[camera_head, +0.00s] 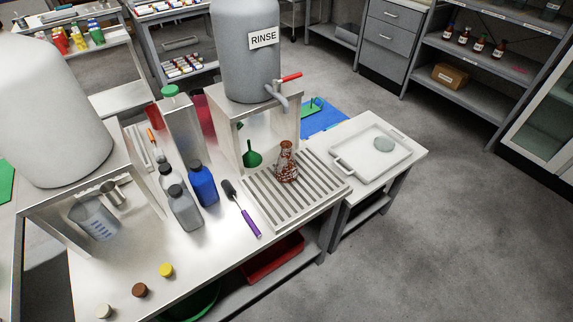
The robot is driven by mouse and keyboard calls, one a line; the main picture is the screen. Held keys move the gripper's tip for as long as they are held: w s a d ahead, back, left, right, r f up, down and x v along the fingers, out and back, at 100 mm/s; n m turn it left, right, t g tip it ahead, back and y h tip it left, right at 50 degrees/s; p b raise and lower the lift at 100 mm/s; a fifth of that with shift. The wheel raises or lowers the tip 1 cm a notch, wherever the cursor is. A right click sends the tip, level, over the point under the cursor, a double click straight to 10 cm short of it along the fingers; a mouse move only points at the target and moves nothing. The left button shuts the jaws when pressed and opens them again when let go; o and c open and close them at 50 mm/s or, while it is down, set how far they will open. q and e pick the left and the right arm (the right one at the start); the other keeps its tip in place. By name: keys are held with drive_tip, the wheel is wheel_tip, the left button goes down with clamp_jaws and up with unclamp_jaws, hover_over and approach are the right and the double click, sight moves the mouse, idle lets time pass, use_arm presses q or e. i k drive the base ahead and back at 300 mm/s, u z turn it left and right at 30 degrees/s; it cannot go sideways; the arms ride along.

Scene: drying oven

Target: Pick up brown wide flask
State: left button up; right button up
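A brown flask (286,163) with a wide body and narrow neck stands upright on the slatted drain grid (262,207), in front of the rinse tank's stand. Its surface looks speckled brown and white. Neither of my grippers shows in the head view, so nothing is seen holding the flask.
The grey RINSE tank (245,50) with a red-handled tap (289,77) sits above and behind the flask. A purple-handled brush (248,220), a blue bottle (203,184) and a grey bottle (184,208) stand or lie to its left. A white tray (344,162) lies right.

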sight(285, 171)
drive_tip(key=z, duration=1.85)
drive_tip(key=i, duration=2.95)
drive_tip(key=u, duration=3.6)
drive_tip(key=i, duration=0.45)
drive_tip(key=u, duration=0.05)
